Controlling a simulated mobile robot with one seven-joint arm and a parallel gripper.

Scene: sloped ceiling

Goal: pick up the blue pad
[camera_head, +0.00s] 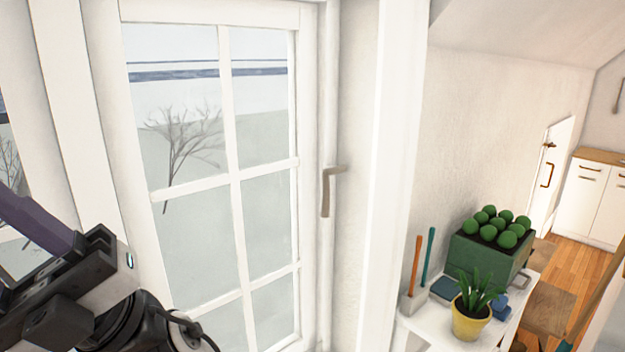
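A flat dark blue pad (447,289) lies on the white table, in front of the green planter. A second, brighter blue object (502,307) stands right of the potted plant on the same table; it is small and its shape is unclear. I cannot tell for sure which of the two is the blue pad. My gripper (40,235) is at the lower left edge, partly cut off and far from the table. A dark purple bar shows at it. I cannot tell whether its fingers are open or shut.
The white table (412,325) also holds a green planter with round plants (490,255), a yellow pot (470,325) and a holder with two upright sticks (413,300). A window (235,170) and white wall edge stand left of it. Wooden floor (580,268) shows behind.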

